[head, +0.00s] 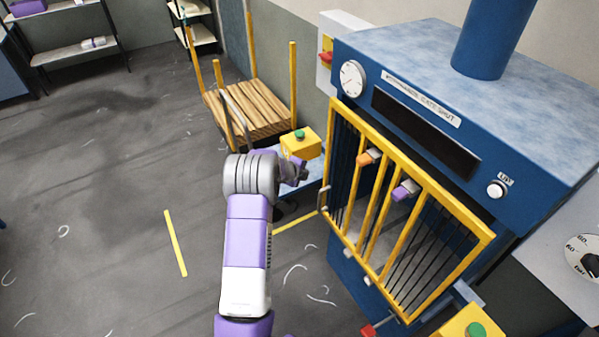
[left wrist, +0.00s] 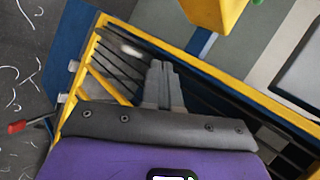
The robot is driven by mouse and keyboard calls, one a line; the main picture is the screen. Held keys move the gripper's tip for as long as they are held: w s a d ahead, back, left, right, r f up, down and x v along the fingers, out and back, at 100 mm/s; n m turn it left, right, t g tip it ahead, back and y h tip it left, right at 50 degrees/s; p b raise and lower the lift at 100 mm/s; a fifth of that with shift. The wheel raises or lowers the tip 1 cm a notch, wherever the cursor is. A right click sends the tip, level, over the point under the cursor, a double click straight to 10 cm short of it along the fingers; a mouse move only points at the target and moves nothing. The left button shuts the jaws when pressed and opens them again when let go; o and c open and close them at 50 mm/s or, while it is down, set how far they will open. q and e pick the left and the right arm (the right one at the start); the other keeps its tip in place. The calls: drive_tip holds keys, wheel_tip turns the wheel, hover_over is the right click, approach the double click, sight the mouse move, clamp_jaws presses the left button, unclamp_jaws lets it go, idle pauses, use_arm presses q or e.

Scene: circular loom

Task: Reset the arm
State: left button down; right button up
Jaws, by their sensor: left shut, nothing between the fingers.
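My left arm rises from the bottom middle of the head view. Its gripper (head: 298,172) is in front of the blue loom, just left of the yellow barred gate (head: 372,235) and close to a yellow box with a green button (head: 300,144). In the left wrist view the two grey fingers (left wrist: 163,85) lie together with nothing between them. The gate's yellow frame (left wrist: 92,50) and dark bars show behind them. My right arm and gripper are not in view.
The blue loom (head: 560,110) fills the right side. A red-tipped lever (head: 368,331) sticks out low at its front, and a second yellow button box (head: 468,322) is at lower right. A wooden-slatted cart (head: 250,108) stands behind. The grey floor (head: 110,200) at left is mostly clear.

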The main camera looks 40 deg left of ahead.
use_arm(q)
drive_tip(key=shift+s+a+r, duration=0.2)
drive_tip(key=shift+s+r, duration=0.15)
drive_tip(key=shift+s, duration=0.15)
drive_tip(key=s+d+f+n+g+h+b, duration=0.25)
drive_tip(key=s+d+f+n, duration=0.2)
drive_tip(key=d+f, duration=0.65)
drive_tip(key=s+d+f+n+g+h+b, duration=0.1)
drive_tip(key=s+d+f+n+h+b, duration=0.25)
drive_tip(key=d+f, duration=0.7)
drive_tip(key=s+d+f+n+g+b, duration=0.2)
drive_tip(key=s+d+n, duration=0.3)
drive_tip(key=s+d, duration=0.4)
drive_tip(key=s+d+f+n+g+b, duration=0.3)
drive_tip(key=s+d+f+n, duration=0.2)
drive_tip(key=s+d, duration=0.5)
drive_tip(key=s, duration=0.3)
drive_tip(key=shift+d+f+n, duration=0.15)
drive_tip(key=shift+d+n, duration=0.1)
drive_tip(key=shift+n, duration=0.15)
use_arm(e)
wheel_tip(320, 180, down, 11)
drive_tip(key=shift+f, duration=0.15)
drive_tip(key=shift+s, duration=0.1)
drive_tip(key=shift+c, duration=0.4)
